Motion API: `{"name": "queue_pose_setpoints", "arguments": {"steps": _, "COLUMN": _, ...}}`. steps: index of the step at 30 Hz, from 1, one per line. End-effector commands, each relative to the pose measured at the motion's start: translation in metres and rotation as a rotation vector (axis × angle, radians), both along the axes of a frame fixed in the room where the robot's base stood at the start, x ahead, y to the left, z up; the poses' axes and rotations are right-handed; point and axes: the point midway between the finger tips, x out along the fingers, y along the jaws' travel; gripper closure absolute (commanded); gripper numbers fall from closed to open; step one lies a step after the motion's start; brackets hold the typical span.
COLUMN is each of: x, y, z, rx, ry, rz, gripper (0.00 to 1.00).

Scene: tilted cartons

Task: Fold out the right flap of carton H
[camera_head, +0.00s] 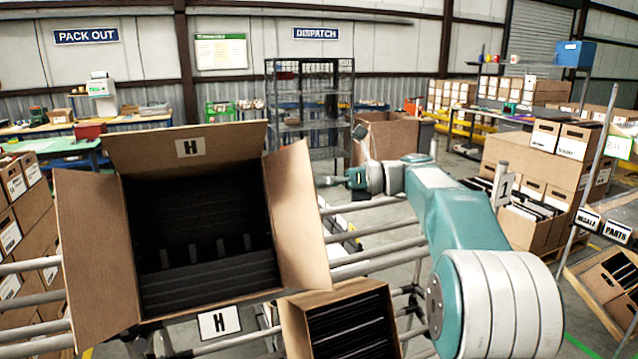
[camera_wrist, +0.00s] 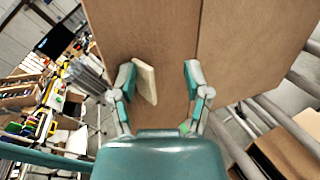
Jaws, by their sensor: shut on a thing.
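Carton H (camera_head: 190,322) is tilted, with its dark inside facing me and an H on its raised back flap (camera_head: 228,147). Its right flap (camera_head: 298,222) stands outward from the opening's right edge. My gripper (camera_head: 334,181) is just right of this flap's outer edge. In the wrist view the fingers of my gripper (camera_wrist: 160,82) sit before a broad brown cardboard face (camera_wrist: 150,25). A pale tan, tab-like piece (camera_wrist: 146,82) is between them, against the left finger. Whether it is joined to the flap is not clear.
Metal rails (camera_head: 370,232) run beside and behind carton H. A left flap (camera_head: 92,250) stands out on the other side.

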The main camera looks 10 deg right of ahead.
Motion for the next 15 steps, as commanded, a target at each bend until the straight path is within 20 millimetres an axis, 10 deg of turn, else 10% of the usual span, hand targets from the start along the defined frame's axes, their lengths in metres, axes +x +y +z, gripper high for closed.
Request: {"name": "queue_pose_setpoints", "arguments": {"steps": 15, "x": -0.002, "y": -0.023, "z": -0.002, "rx": 0.000, "ry": 0.004, "rz": -0.003, "gripper": 0.57}}
